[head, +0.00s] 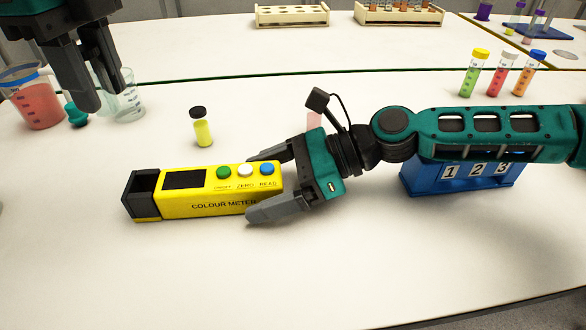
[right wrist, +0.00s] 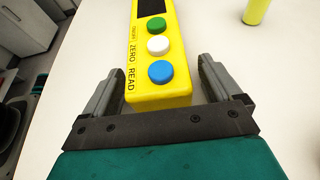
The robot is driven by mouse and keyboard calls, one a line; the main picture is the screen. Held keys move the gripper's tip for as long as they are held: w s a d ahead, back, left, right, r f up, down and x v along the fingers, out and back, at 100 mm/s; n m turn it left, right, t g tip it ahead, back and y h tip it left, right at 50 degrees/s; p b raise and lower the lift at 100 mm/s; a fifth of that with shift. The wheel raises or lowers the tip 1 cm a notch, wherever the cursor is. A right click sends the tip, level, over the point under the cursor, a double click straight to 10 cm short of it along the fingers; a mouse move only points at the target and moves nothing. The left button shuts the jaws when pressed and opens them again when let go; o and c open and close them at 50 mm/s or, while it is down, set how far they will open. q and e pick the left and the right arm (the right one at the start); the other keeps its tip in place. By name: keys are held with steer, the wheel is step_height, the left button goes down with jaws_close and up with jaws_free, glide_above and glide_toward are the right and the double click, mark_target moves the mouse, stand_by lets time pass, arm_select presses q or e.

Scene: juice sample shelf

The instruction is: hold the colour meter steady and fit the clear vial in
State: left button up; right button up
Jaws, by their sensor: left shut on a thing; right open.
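The yellow colour meter (head: 207,207) lies on the table with its black open end (head: 142,194) to the left and its buttons up. It also shows in the right wrist view (right wrist: 160,92). My right gripper (head: 251,190) is open, with one finger on each side of the meter's right end. In the right wrist view, gaps show between fingers and meter.
A black-capped yellow vial (head: 203,130) stands behind the meter. A beaker of red liquid (head: 38,104) is at far left. A blue numbered rack (head: 420,178) sits beneath my right arm. Several coloured vials (head: 498,76) stand behind it. The table's front is clear.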

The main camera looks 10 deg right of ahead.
steer(key=shift+a+f, duration=0.3)
steer(key=shift+a, duration=0.3)
steer(key=shift+c, duration=0.3)
steer(key=c, duration=1.3)
arm_select(q)
glide_above(150, 195)
steer(key=w+a, duration=0.2)
steer(key=w, duration=0.1)
steer(key=shift+s+d+f, duration=0.15)
steer(key=shift+f, duration=2.5)
steer(key=shift+s+d+f, duration=0.1)
steer(key=shift+f, duration=2.55)
arm_select(e)
steer(key=shift+o, duration=0.2)
